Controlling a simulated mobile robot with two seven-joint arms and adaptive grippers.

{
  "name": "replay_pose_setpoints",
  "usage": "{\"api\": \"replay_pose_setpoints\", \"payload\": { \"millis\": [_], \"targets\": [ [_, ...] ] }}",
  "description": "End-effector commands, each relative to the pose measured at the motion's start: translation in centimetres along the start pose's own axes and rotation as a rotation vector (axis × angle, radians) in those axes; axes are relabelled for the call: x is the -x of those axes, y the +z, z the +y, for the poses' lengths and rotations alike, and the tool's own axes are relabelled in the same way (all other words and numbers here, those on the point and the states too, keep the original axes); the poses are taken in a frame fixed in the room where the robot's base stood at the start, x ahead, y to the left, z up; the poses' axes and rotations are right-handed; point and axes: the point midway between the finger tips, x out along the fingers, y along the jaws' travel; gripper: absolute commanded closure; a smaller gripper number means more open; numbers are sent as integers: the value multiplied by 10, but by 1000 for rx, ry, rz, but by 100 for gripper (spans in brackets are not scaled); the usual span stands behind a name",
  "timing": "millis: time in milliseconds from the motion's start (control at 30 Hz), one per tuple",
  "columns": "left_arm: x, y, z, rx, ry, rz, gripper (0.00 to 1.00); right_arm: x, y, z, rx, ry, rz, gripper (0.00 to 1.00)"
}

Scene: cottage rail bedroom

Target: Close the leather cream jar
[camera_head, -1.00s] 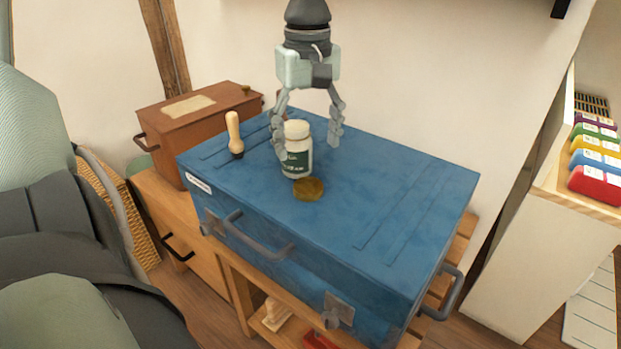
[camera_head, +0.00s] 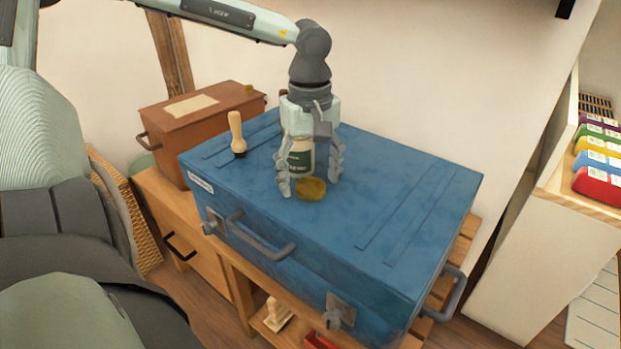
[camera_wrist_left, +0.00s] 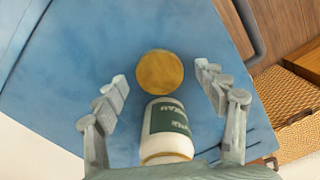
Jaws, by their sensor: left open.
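The leather cream jar (camera_head: 300,160) is white with a dark green label and stands upright on the blue trunk. It is partly hidden by my gripper in the head view and also shows in the left wrist view (camera_wrist_left: 166,128). Its round golden-brown lid (camera_head: 311,189) lies flat on the trunk in front of it; it shows whole in the left wrist view (camera_wrist_left: 160,71). My left gripper (camera_head: 309,187) points down, open, its fingers on either side of the lid and jar, holding nothing. My right gripper is not seen.
The blue trunk (camera_head: 400,200) rests on a wooden slatted stand. A brush with a wooden handle (camera_head: 236,133) stands left of the jar. A brown box (camera_head: 195,128) is behind at the left. The trunk top to the right is clear.

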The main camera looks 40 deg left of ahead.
Motion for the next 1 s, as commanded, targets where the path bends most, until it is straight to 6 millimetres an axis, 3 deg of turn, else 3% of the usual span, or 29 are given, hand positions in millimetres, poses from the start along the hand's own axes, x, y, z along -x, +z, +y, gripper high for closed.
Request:
{"api": "replay_pose_setpoints", "payload": {
  "millis": [367,667,1000],
  "targets": [
    [-2,0,0,0,1,0,30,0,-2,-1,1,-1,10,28],
    [-2,0,0,-1,1,0,67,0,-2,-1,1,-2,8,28],
    [0,0,0,-1,2,1,68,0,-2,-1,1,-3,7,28]
  ]
}}
